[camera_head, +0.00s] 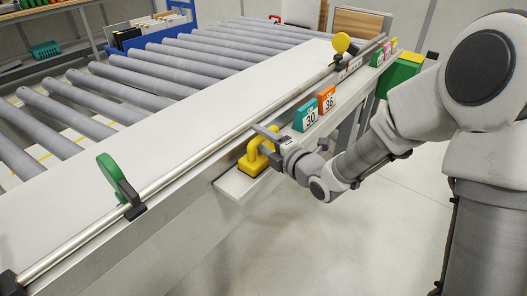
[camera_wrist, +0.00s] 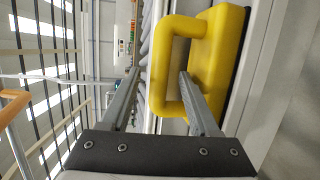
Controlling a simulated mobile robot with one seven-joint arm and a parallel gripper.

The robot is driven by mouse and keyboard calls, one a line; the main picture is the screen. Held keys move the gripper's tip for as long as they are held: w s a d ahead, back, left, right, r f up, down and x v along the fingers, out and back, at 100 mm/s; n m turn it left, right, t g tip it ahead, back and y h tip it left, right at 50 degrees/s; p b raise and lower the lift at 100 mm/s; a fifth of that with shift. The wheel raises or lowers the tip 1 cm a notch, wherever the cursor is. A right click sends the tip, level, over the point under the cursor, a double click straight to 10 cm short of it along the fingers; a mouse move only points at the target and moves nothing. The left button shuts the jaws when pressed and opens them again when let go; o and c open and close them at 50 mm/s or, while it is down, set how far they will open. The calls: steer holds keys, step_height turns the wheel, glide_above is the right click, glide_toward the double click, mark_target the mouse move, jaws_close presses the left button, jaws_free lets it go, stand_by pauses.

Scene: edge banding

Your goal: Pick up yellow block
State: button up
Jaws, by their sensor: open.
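The yellow block (camera_head: 251,162) with its loop handle sits on the narrow side shelf (camera_head: 232,185) of the conveyor table. It also fills the upper middle of the wrist view (camera_wrist: 218,62), where its handle bar (camera_wrist: 158,62) shows clearly. My gripper (camera_head: 268,141) is at the handle, coming from the right in the head view. In the wrist view, my two fingers (camera_wrist: 159,74) are apart, with the handle bar between them. The right finger appears to reach into the gap between bar and block body. I cannot tell whether either finger touches the handle.
A teal block marked 30 (camera_head: 306,115) and an orange block marked 36 (camera_head: 327,99) stand behind along the shelf. A metal rail (camera_head: 190,164) runs along the table edge, with a green lever (camera_head: 118,178) and a yellow knob (camera_head: 342,42). Floor to the right is clear.

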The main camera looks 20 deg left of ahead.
steer(key=shift+w+a+f, duration=0.1)
steer(key=shift+w+a, duration=0.2)
steer(key=shift+a, duration=0.05)
jaws_close()
stand_by(1.2)
